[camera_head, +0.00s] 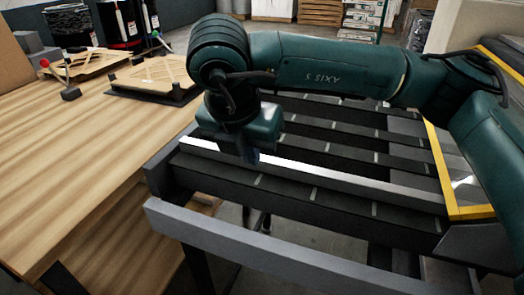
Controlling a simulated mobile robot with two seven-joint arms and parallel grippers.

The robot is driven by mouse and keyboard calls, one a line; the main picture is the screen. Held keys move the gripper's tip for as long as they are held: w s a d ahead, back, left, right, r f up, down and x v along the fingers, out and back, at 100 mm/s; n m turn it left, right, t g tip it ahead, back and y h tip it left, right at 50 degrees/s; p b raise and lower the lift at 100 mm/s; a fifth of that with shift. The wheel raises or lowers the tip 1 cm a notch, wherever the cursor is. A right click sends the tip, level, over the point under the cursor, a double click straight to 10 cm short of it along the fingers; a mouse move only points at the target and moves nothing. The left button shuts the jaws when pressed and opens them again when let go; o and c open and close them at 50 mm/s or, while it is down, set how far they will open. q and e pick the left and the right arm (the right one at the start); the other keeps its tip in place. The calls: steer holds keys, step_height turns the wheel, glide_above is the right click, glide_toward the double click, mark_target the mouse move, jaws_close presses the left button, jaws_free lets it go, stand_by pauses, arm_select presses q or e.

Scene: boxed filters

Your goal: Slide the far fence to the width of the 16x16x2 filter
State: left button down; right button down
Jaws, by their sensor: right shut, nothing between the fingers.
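The far fence (345,184) looks like a long, bright metal bar lying across the dark slatted bed. My right gripper (252,157) points down at the bar near its left part; its fingertips are small and dark, shut and empty. I cannot tell whether they touch the bar. My right arm comes in from the right and hides part of the bed behind it. No 16x16x2 filter can be made out by a label. My left gripper is not in view.
A thick grey rail (255,248) runs along the bed's near side. A wooden table (85,145) at left carries flat wooden-topped fixtures (150,73) with ball-ended levers. A yellow-edged panel (452,165) stands at right. Stacked goods are in the background.

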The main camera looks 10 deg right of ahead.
steer(key=p+x, duration=0.2)
steer(key=x, duration=0.7)
steer(key=shift+d+f, duration=0.1)
steer(key=shift+f, duration=0.3)
steer(key=shift+w+d+r+p, duration=0.1)
steer(key=shift+w+d+p, duration=0.25)
steer(key=shift+w, duration=0.2)
steer(key=shift+w+d+r+p, duration=0.1)
steer(key=shift+w+d+p, duration=0.25)
steer(key=shift+w, duration=0.15)
steer(key=shift+w+d+f, duration=0.15)
steer(key=shift+w+d, duration=0.15)
steer(key=shift+w, duration=0.1)
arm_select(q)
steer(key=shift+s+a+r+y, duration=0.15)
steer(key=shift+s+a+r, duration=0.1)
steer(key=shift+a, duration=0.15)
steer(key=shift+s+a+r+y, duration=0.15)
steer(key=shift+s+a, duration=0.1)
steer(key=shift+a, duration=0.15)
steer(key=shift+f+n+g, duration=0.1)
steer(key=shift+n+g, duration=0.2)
